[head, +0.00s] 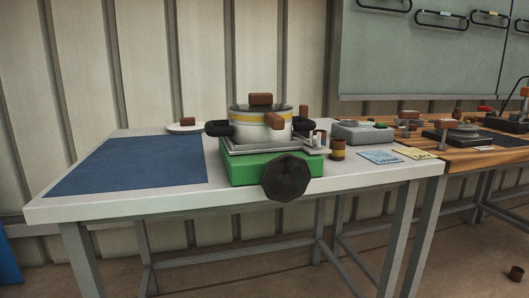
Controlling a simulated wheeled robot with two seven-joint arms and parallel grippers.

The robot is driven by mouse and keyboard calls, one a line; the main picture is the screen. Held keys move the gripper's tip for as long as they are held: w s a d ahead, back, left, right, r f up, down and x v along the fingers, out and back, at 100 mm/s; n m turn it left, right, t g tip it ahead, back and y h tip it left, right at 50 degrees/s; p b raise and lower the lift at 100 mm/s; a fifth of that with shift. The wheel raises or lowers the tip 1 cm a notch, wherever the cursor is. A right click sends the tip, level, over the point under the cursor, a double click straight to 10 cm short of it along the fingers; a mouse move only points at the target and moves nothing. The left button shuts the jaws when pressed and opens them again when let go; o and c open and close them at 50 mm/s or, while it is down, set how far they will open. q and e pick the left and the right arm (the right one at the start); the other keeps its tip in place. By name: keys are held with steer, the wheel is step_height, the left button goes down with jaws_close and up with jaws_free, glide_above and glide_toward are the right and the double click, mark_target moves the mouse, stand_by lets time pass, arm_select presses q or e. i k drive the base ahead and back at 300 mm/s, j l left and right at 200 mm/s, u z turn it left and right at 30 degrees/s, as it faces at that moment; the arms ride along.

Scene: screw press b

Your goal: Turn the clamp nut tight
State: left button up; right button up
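A green base (241,170) stands on the white table, a little right of its middle. A large dark, many-sided knob (286,176) is at its front right corner and looks like the clamp nut. How tight it is cannot be told. A white, round, pot-like vessel (246,132) with a yellow band sits on the grey top of the base. It has a brown block on its top, another brown block at its front, and dark handles at its sides. Neither of my grippers shows in the head view.
The white table (330,189) holds a blue mat (130,165) at left and a white plate (184,129) with a brown block behind. Right of the base are a small brown cup (338,149), a grey box (361,132) and cards (381,157). A cluttered wooden bench (465,155) adjoins.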

mark_target(316, 143)
steer(key=k+j+z, duration=0.15)
steer(key=j+z, duration=0.2)
steer(key=k+j+z, duration=0.2)
steer(key=j+z, duration=0.15)
steer(key=j, duration=0.15)
